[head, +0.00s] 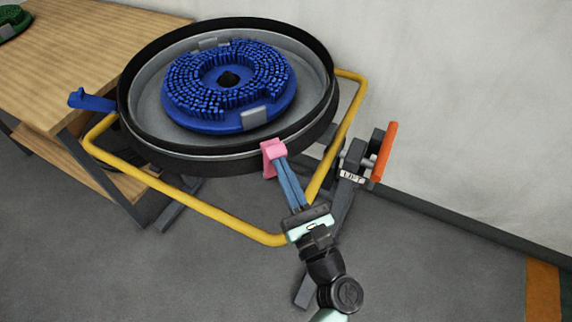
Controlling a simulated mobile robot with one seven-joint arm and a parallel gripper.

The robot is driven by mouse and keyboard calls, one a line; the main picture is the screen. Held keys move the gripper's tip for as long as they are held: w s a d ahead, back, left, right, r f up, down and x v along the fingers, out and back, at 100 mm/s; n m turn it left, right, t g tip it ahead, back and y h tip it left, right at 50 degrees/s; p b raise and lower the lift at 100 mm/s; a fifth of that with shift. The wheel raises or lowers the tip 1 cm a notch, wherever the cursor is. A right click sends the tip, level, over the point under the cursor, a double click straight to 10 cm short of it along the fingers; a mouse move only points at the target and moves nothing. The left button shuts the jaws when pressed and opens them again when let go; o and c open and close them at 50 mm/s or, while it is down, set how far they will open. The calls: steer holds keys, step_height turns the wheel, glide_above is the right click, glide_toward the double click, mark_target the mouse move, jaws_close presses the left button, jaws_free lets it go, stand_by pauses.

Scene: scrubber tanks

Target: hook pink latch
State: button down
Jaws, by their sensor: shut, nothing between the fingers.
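The pink latch (270,157) sits on the front right of the round black-rimmed tank (160,158). It hangs over the tank's outer wall near the rim. My gripper (283,160) reaches up from the lower right, and its blue fingers are together with nothing seen between them. The fingertips are right at the latch's right side and overlap it in the picture. I cannot tell whether they touch it or whether the latch is hooked. The latch's underside is partly hidden by the fingers.
A blue brush disc (230,85) lies in the tank. A yellow tube frame (190,208) surrounds it. A blue lever (92,101) sticks out at left. An orange-handled lift lever (385,152) stands at right. A wooden table (70,60) is at left. The floor at lower left is clear.

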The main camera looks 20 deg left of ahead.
mark_target(276, 148)
steer(key=p, duration=0.1)
steer(key=r+p, duration=0.2)
steer(key=shift+w+a+g+h+p, duration=0.3)
steer(key=shift+a+g, duration=0.05)
steer(key=shift+g, duration=0.05)
steer(key=p, duration=0.2)
steer(key=w+a+g+h+p, duration=0.1)
steer(key=p, duration=0.2)
steer(key=shift+r, duration=0.25)
steer(key=shift+w+a+g+h+p, duration=0.3)
steer(key=shift+h+p, duration=0.2)
steer(key=shift+p, duration=0.75)
steer(key=shift+w+a+f+p, duration=0.15)
steer(key=shift+a+p, duration=0.15)
steer(key=shift+p, duration=0.2)
steer(key=shift+w+a, duration=0.3)
steer(key=shift+a, duration=0.05)
steer(key=shift+p, duration=0.35)
